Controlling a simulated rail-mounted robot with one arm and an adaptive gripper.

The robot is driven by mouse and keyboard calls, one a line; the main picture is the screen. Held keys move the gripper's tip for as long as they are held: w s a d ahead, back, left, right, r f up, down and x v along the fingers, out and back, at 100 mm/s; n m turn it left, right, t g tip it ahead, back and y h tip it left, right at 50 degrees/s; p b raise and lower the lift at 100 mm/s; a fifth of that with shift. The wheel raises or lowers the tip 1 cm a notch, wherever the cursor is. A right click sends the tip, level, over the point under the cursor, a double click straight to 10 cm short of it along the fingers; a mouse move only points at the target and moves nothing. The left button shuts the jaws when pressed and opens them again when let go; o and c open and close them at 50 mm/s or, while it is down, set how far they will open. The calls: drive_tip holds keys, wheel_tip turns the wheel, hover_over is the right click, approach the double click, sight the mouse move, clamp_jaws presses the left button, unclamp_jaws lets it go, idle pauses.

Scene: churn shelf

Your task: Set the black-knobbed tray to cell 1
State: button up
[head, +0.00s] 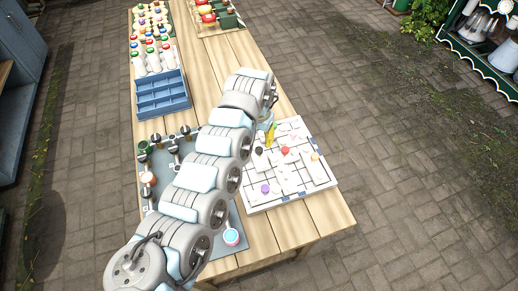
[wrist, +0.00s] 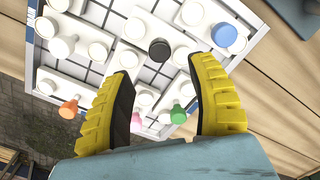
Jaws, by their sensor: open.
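The sliding-tile board (head: 270,204) is white with dark grid lines and carries several white trays with coloured knobs. The black knob of the black-knobbed tray (head: 259,150) shows in the board's upper left part. In the wrist view the black-knobbed tray (wrist: 159,49) appears just beyond and between my fingertips. My gripper (head: 269,132) is over the board's far left part, behind the arm. In the wrist view my gripper (wrist: 158,68) has its yellow fingers spread wide with nothing between them. No cell number is readable, so I cannot tell which cell is cell 1.
In the wrist view, trays with blue (wrist: 223,34), orange (wrist: 68,108), green (wrist: 162,131) and pink (wrist: 137,122) knobs surround the black one. A blue divided box (head: 163,103) and a grey panel with knobs (head: 158,165) stand on the wooden table (head: 290,240) to the left.

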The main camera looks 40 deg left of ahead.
sight(259, 149)
wheel_tip(259, 149, down, 7)
drive_tip(key=shift+f, duration=0.15)
idle(0.4)
clamp_jaws()
